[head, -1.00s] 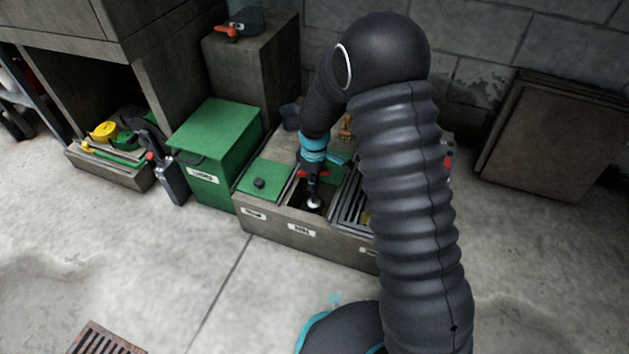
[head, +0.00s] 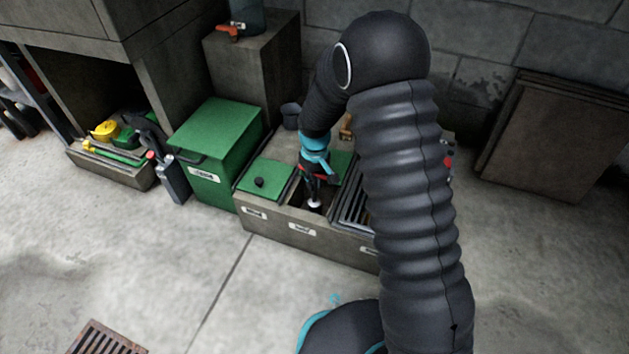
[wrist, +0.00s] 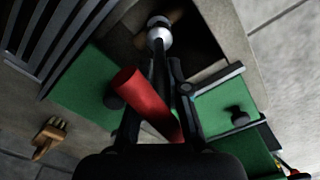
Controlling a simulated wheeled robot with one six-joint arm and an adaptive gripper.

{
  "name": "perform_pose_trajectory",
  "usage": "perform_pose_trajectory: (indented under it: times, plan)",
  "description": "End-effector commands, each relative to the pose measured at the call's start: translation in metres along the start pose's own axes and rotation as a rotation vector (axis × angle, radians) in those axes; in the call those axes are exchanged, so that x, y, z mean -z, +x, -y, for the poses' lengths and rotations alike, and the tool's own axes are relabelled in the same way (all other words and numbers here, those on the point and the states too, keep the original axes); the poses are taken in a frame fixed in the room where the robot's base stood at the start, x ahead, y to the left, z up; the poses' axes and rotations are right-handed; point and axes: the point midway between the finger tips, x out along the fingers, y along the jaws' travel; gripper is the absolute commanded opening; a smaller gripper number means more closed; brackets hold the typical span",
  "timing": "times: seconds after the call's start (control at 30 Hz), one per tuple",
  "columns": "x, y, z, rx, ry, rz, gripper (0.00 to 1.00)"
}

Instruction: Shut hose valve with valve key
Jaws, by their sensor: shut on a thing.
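My gripper (head: 314,172) is shut on the valve key, which has a red handle (wrist: 145,100) and a shaft ending in a pale round socket (wrist: 158,32). The key points down into the dark open compartment (wrist: 112,32) of the low concrete box. In the head view the pale socket end (head: 314,203) shows inside the opening. A brownish part (wrist: 176,17) lies beside the socket in the wrist view. The hose valve itself cannot be made out, and I cannot tell whether the socket touches it.
A slatted grate (head: 356,205) is to the right. A brush (wrist: 48,138) lies on the box. A green chest (head: 215,150) stands at left. The floor in front is clear.

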Motion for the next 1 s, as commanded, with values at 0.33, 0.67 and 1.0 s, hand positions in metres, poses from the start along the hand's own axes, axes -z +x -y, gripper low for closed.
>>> perform_pose_trajectory:
  times: [0.33,0.67,1.0]
  plan:
    - [0.0,-0.002,0.0,0.001,0.002,0.0,0.0]
    - [0.001,-0.015,0.0,0.0,0.002,-0.002,0.0]
    - [0.001,-0.028,0.0,0.0,0.001,-0.004,0.0]
